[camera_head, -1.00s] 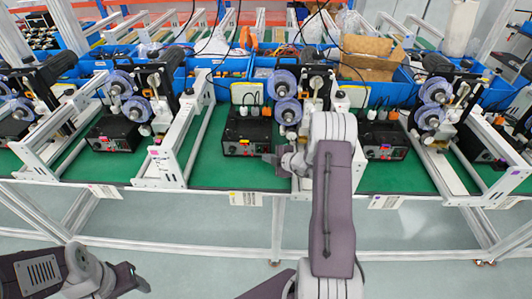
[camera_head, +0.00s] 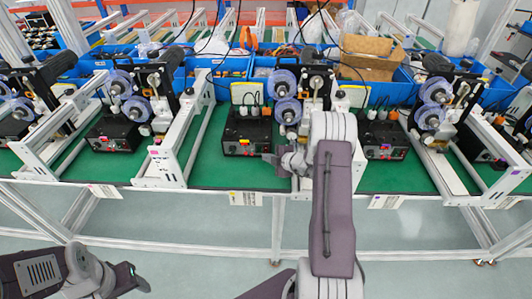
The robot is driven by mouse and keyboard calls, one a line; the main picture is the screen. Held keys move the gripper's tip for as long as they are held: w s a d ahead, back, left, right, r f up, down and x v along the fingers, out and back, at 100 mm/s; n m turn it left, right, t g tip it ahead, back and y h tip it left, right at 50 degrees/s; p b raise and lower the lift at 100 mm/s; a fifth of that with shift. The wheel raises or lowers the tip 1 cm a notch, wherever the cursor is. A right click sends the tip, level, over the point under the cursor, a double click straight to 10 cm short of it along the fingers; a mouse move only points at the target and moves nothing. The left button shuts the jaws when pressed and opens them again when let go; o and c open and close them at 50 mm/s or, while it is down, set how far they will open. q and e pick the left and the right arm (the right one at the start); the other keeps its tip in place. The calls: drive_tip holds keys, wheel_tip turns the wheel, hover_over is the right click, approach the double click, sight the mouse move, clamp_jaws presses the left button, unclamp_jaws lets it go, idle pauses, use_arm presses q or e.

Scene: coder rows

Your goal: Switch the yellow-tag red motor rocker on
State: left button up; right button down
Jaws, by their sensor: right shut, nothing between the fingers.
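A black control box (camera_head: 247,135) with a yellow tag (camera_head: 243,141) on its front stands on the green bench at the centre. A small red rocker (camera_head: 231,149) shows low on the left of its front; its on or off position is too small to tell. My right gripper (camera_head: 268,158) is shut and empty, pointing left beside the lower right corner of that box front. Whether it touches the box cannot be told. My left gripper (camera_head: 140,278) is low at the left, in front of the bench and far from the box, with its fingers apart.
Similar black boxes stand at left (camera_head: 114,135) and right (camera_head: 384,142). White frame rails (camera_head: 182,150) and reel machines (camera_head: 286,97) separate the stations. Blue bins (camera_head: 215,68) line the back. Green bench surface (camera_head: 212,170) is clear left of the centre box.

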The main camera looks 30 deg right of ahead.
idle(0.8)
drive_tip(key=shift+w+d+f, duration=0.1)
drive_tip(key=shift+w+d, duration=0.15)
drive_tip(key=shift+w, duration=0.1)
drive_tip(key=shift+w+d, duration=0.15)
drive_tip(key=shift+w, duration=0.15)
idle(0.6)
drive_tip(key=shift+s+p, duration=0.1)
drive_tip(key=shift+p, duration=0.2)
drive_tip(key=shift+s+a, duration=0.4)
drive_tip(key=shift+s, duration=0.2)
drive_tip(key=shift+s+a+r, duration=0.15)
drive_tip(key=shift+s+a, duration=0.3)
drive_tip(key=shift+s, duration=0.25)
drive_tip(key=shift+s+a+r, duration=0.2)
drive_tip(key=shift+s+a, duration=0.2)
drive_tip(key=shift+s, duration=0.3)
drive_tip(key=shift+s+a+r, duration=0.15)
drive_tip(key=shift+s+a, duration=0.3)
drive_tip(key=shift+s, duration=0.25)
